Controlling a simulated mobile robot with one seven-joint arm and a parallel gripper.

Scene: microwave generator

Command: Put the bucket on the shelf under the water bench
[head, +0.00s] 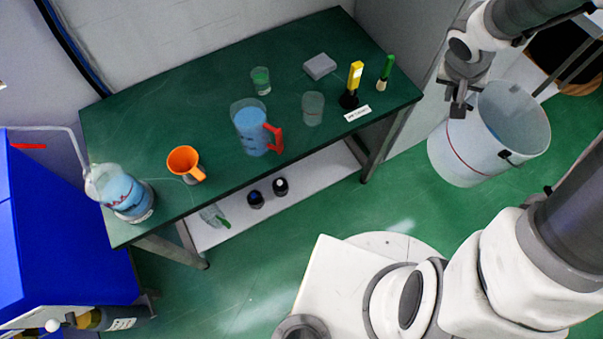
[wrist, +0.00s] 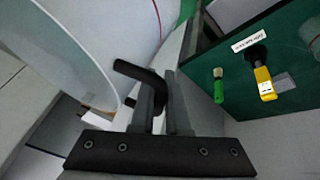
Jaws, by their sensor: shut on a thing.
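A large whitish bucket (head: 470,150) with a thin red line hangs at the right in the head view, beside the right end of the green-topped water bench (head: 330,75). Its wall (wrist: 105,30) fills the upper left of the wrist view. My gripper (head: 459,108) is at the bucket's rim on its left side. In the wrist view my gripper (wrist: 160,115) is shut on the bucket's black handle (wrist: 140,72). The white lower shelf (head: 300,187) under the bench shows along its front, partly hidden by the tabletop.
Two dark bottles (head: 267,192) and a clear vessel (head: 213,215) are on the shelf; its right part looks clear. The bench top holds a blue-filled jug (head: 252,128), an orange cup (head: 185,163) and beakers. A bench leg (head: 377,150) stands at the shelf's right end.

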